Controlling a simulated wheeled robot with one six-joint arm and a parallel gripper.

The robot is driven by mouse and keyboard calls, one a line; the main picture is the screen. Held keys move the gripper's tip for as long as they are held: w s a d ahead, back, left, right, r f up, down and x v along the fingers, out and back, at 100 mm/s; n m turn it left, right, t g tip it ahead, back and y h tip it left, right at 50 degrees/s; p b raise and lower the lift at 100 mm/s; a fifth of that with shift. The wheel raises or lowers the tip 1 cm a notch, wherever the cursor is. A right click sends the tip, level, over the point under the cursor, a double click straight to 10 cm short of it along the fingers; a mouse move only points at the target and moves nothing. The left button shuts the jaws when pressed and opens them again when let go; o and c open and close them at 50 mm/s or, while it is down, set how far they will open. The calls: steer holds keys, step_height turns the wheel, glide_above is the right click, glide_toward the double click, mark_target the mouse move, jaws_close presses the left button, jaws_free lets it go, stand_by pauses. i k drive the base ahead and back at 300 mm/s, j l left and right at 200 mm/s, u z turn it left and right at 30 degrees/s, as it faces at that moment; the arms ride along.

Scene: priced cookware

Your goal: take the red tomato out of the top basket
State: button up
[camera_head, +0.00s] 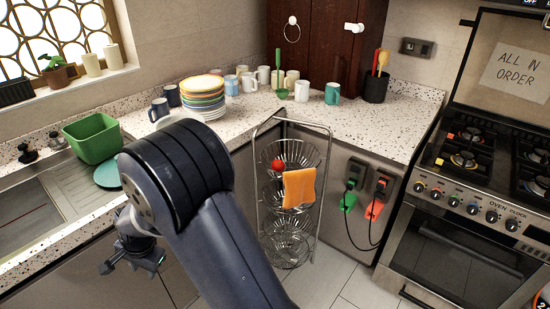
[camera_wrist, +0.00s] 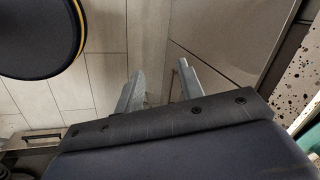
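The red tomato (camera_head: 277,165) sits in the top basket (camera_head: 300,152) of a tiered wire stand, at the basket's left front side. An orange cloth (camera_head: 299,187) hangs at the front of the stand, just right of and below the tomato. My gripper (camera_head: 125,262) is at the lower left in the head view, in front of the sink cabinet and well left of the stand. In the wrist view its two fingers (camera_wrist: 158,88) are apart with nothing between them. Neither the tomato nor the basket shows in the wrist view.
My arm crosses the front, close left of the wire stand (camera_head: 265,215). Behind are a speckled counter (camera_head: 350,125) with plates (camera_head: 203,95) and several mugs. A black cable (camera_head: 362,235) hangs right of the stand, beside the oven (camera_head: 450,255). Tiled floor (camera_head: 330,285) is clear.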

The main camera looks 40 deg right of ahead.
mark_target(277, 166)
steer(key=i+l+z, duration=0.15)
steer(key=i+z, duration=0.15)
steer(key=z, duration=0.15)
steer(key=i+z, duration=0.3)
steer(key=z, duration=0.2)
steer(key=i+z, duration=0.45)
steer(key=i+j+z, duration=0.15)
steer(key=z, duration=0.3)
